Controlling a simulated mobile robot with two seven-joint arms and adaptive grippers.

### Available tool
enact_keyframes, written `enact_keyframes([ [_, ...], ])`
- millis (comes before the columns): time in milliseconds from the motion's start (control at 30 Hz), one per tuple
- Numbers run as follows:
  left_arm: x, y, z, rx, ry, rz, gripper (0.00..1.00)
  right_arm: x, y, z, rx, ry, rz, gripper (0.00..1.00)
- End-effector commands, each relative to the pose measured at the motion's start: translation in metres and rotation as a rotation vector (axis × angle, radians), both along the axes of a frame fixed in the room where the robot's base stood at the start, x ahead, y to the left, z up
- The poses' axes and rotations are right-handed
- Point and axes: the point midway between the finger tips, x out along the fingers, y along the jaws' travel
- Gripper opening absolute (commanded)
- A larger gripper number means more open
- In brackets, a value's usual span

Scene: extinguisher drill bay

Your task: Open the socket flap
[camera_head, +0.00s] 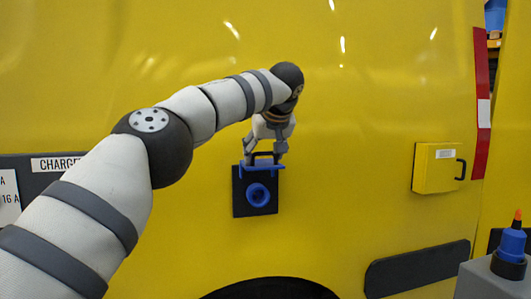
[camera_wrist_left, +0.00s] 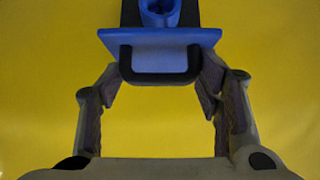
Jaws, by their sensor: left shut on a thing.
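The socket (camera_head: 258,196) is a blue ring on a black square plate (camera_head: 240,205) on the yellow side panel, and its opening shows. The blue socket flap (camera_head: 274,170) stands out from the plate's top edge, lifted clear of the socket mouth. In the left wrist view the flap (camera_wrist_left: 115,38) spans the top, with the blue socket (camera_wrist_left: 160,12) beyond it. Its black handle (camera_wrist_left: 158,79) lies between the fingers of my left gripper (camera_wrist_left: 160,83), which is shut on it from both sides. In the head view my left gripper (camera_head: 266,152) is at the flap's handle. My right gripper is not in view.
A small yellow box (camera_head: 433,167) with a black handle is on the panel to the right. A red strip (camera_head: 482,110) runs beside it. A blue plug with an orange tip (camera_head: 513,240) stands on a grey stand (camera_head: 487,282) at lower right. The panel around the socket is clear.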

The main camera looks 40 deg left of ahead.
Motion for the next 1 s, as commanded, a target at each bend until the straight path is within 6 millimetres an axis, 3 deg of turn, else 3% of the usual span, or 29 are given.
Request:
enact_keyframes([
  [33, 0.001, 0.000, -0.008, -0.008, 0.011, 0.004, 0.09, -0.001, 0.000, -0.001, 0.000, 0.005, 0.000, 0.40],
  [167, 0.001, 0.000, -0.009, -0.008, 0.014, 0.004, 0.09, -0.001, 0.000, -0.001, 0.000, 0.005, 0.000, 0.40],
  [200, 0.000, 0.000, -0.009, -0.008, 0.014, 0.004, 0.68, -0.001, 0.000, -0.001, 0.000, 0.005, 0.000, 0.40],
  [267, 0.001, 0.000, -0.009, -0.007, 0.013, 0.004, 0.79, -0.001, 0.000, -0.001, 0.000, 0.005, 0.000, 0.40],
  [633, -0.003, -0.004, 0.000, -0.004, 0.008, 0.001, 0.79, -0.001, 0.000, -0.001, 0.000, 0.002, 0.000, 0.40],
  [1000, -0.045, -0.054, 0.064, -0.005, 0.007, 0.001, 0.79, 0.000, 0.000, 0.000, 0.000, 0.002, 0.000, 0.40],
])
